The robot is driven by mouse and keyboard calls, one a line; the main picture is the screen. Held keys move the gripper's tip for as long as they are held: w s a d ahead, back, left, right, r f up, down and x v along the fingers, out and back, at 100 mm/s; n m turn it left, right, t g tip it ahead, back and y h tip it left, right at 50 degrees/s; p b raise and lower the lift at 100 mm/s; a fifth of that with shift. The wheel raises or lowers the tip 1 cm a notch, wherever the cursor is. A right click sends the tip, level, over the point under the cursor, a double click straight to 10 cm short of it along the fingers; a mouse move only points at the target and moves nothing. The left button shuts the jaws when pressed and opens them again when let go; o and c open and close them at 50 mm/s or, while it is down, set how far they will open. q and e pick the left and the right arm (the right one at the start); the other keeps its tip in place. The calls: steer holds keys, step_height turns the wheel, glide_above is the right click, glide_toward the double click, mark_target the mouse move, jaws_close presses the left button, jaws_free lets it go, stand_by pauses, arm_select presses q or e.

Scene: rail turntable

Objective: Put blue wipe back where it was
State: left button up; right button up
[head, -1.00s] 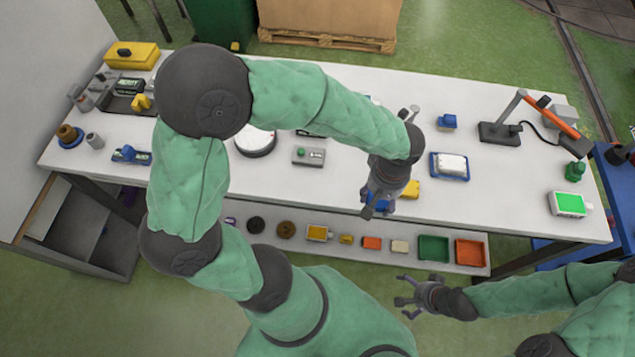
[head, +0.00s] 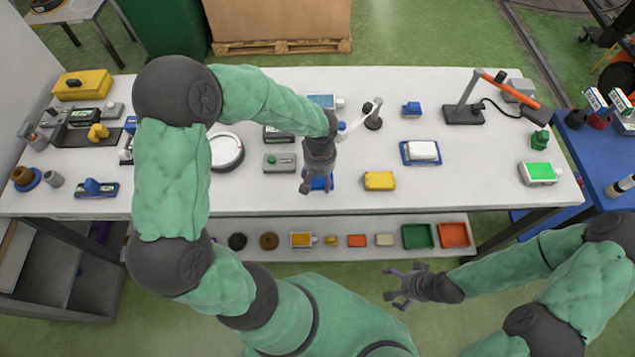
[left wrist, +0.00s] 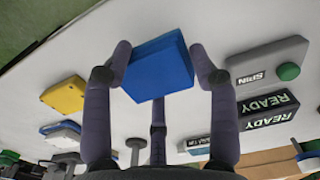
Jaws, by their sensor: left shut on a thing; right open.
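The blue wipe (left wrist: 158,68) is a flat blue square block, held between the fingers of my left gripper (left wrist: 165,70) in the left wrist view. In the head view the wipe (head: 322,183) shows only partly behind my left gripper (head: 312,187), over the front middle of the white table (head: 455,190). I cannot tell how high above the tabletop it is. My right gripper (head: 405,285) is open and empty, in front of the table and its lower shelf.
A yellow block (head: 379,180) lies just right of the held wipe. A grey box with a green button (head: 279,162) is to its left. A white block on a blue tray (head: 421,152) stands further right.

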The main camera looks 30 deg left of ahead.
mark_target(318, 182)
arm_select(q)
steer(key=shift+w+a+f, duration=0.15)
steer(key=shift+a+f, duration=0.2)
steer(key=shift+f, duration=0.1)
steer(key=shift+a+f+b, duration=0.1)
steer(key=shift+f+b, duration=0.3)
steer(key=shift+f, duration=1.2)
steer(key=shift+f, duration=0.1)
steer(key=shift+f, duration=0.15)
steer(key=o, duration=1)
steer(key=shift+r, duration=0.2)
steer(key=shift+r, duration=0.25)
step_height(318, 182, up, 12)
steer(key=shift+f+p, duration=0.2)
steer(key=shift+p, duration=1)
